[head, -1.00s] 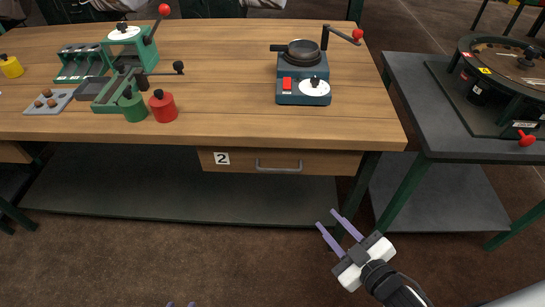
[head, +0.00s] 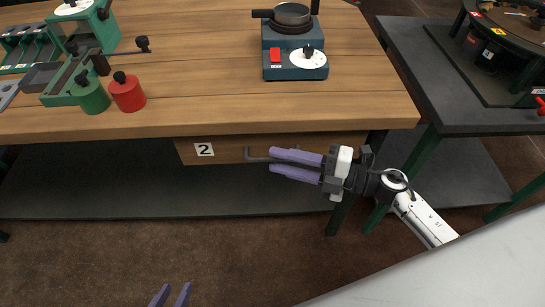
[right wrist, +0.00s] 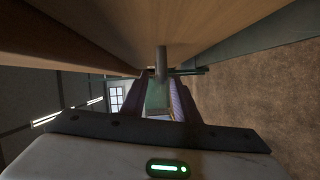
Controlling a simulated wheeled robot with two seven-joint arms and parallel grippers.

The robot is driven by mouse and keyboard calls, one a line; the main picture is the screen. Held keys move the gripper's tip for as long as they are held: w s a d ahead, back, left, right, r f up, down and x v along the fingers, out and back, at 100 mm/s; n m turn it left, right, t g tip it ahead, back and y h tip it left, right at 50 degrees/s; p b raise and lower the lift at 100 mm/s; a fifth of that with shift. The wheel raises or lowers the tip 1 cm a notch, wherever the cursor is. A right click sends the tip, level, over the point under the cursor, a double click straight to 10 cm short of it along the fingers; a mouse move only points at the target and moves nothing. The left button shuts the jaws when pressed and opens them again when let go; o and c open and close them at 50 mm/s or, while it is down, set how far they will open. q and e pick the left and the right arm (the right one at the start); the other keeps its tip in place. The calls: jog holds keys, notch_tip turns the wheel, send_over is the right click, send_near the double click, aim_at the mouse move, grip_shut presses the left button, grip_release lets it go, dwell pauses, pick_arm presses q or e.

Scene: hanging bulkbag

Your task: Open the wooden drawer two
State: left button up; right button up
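The wooden drawer two (head: 222,151), marked with a white "2" label, sits under the front edge of the wooden table and looks closed. Its grey metal handle (head: 252,158) is partly hidden behind my right gripper (head: 271,159). That gripper comes in from the right, its two purple fingers apart and their tips at the handle. In the right wrist view the handle (right wrist: 161,62) shows just beyond the spread fingers (right wrist: 160,90); I cannot tell whether they touch it. My left gripper (head: 170,294) is at the bottom edge with its fingertips apart and empty.
The wooden table (head: 200,105) carries a blue device with a round pan (head: 292,50), a red canister (head: 127,93) and a green canister (head: 91,95). A dark side table (head: 430,85) stands at the right. The floor in front of the drawer is clear.

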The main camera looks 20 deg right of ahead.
pick_arm(q)
jog(key=shift+w, duration=0.15)
pick_arm(e)
jog(key=shift+x, duration=1.35)
grip_shut()
